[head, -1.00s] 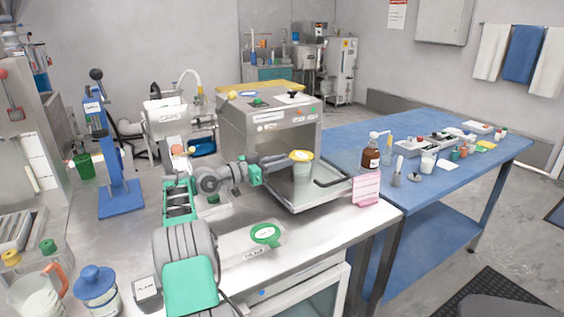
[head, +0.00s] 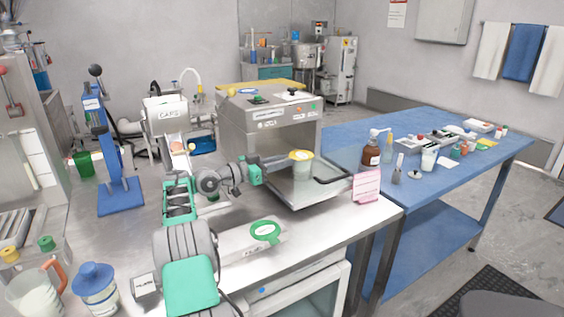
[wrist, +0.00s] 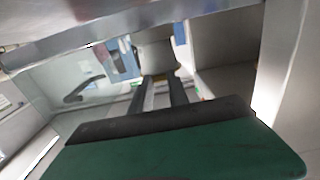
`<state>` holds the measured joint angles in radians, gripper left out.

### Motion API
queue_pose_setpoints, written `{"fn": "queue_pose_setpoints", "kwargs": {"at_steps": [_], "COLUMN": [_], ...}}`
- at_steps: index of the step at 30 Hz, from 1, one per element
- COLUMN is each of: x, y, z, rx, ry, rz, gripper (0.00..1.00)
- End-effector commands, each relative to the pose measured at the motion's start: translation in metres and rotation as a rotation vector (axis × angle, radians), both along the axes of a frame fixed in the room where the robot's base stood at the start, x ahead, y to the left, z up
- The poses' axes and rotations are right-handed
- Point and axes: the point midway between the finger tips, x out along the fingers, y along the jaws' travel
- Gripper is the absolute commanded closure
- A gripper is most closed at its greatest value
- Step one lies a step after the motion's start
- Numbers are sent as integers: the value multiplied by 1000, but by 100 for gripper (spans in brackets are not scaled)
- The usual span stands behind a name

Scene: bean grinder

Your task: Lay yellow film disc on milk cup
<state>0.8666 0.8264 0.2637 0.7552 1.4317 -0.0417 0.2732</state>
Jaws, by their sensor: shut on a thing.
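The yellow film disc (head: 300,155) is level at the tips of my gripper (head: 287,161), which is shut on its edge. The milk cup (head: 302,170) is pale and upright, directly under the disc. I cannot tell whether the disc touches the cup's rim or hangs just above it. The cup stands at the open front of the grey oven-like machine. In the wrist view my two dark fingers (wrist: 162,92) reach forward close together, and the pale cup (wrist: 157,54) shows beyond their tips.
The grey machine (head: 270,132) stands behind, its lowered tray door (head: 305,192) with a black handle under the cup. A pink card (head: 367,186) stands to the right. A green-ringed disc (head: 265,231) lies on a box nearer me. The blue table (head: 440,185) is at the right.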

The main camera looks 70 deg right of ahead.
Motion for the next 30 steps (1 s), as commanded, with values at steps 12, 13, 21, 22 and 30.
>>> {"fn": "queue_pose_setpoints", "kwargs": {"at_steps": [12, 13, 21, 22, 30], "x": [0, 0, 0, 0, 0], "y": [0, 0, 0, 0, 0], "z": [0, 0, 0, 0, 0], "rx": [0, 0, 0, 0, 0], "ry": [0, 0, 0, 0, 0], "rz": [0, 0, 0, 0, 0], "gripper": [100, 79, 57, 54, 47]}}
